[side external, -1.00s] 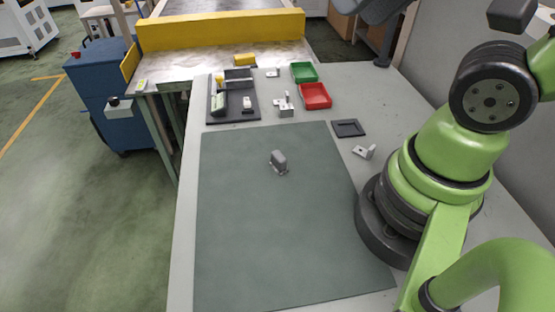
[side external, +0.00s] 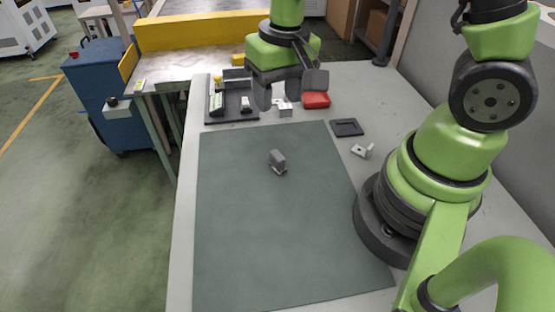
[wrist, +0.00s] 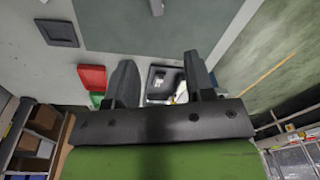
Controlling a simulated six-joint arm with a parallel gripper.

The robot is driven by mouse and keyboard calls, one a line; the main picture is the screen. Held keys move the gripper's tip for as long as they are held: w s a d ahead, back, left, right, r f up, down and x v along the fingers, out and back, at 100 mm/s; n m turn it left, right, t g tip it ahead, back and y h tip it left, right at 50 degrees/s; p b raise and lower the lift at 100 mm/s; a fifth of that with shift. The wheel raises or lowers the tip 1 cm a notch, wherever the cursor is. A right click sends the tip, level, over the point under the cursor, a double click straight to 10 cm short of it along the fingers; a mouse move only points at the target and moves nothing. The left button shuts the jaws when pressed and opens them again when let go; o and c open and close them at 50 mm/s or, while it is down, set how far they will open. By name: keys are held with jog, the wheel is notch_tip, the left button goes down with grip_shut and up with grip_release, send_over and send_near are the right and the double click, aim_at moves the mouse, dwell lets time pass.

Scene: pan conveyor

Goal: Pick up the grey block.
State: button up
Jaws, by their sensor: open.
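The grey block (side external: 278,161) stands on the dark green-grey mat (side external: 270,240), toward the mat's far half. My gripper (side external: 283,100) is open and empty, above the far part of the table in the side external view. It is beyond the block and apart from it. In the wrist view my gripper (wrist: 160,75) shows its two fingers spread with nothing held between them.
A dark tray (side external: 232,117) with several parts is at the far left of the table. A red bin (side external: 316,101) is partly behind my gripper. A small dark tray (side external: 347,127) and a light bracket (side external: 362,151) lie right of the mat. The mat around the block is clear.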

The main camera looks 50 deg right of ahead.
jog(key=g, duration=0.1)
send_over(277, 155)
jog(key=f, duration=0.8)
jog(key=shift+d, duration=0.2)
jog(key=shift+a+f, duration=0.2)
jog(key=shift+f, duration=2.95)
jog(key=shift+c, duration=0.2)
grip_shut()
